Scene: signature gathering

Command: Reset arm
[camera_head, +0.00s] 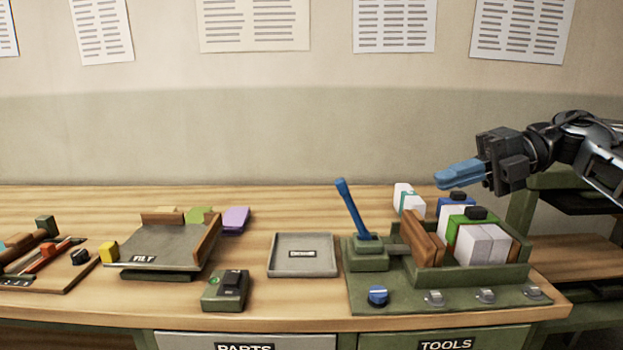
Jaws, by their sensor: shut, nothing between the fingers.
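My gripper (458,175) enters from the right on my arm. Its blue fingers are shut with nothing between them. They point left, above the back of the green station (395,297) at the right of the table. They are apart from everything below. On the station a lever with a blue handle (351,207) leans to the upper left.
White boxes (482,245) and brown blocks stand in the station's tray, with knobs along its front. A grey tray (288,270), a tilted stand (165,246), a small switch box (225,291) and a board of tools lie leftward. Dark shelves (580,247) stand at far right.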

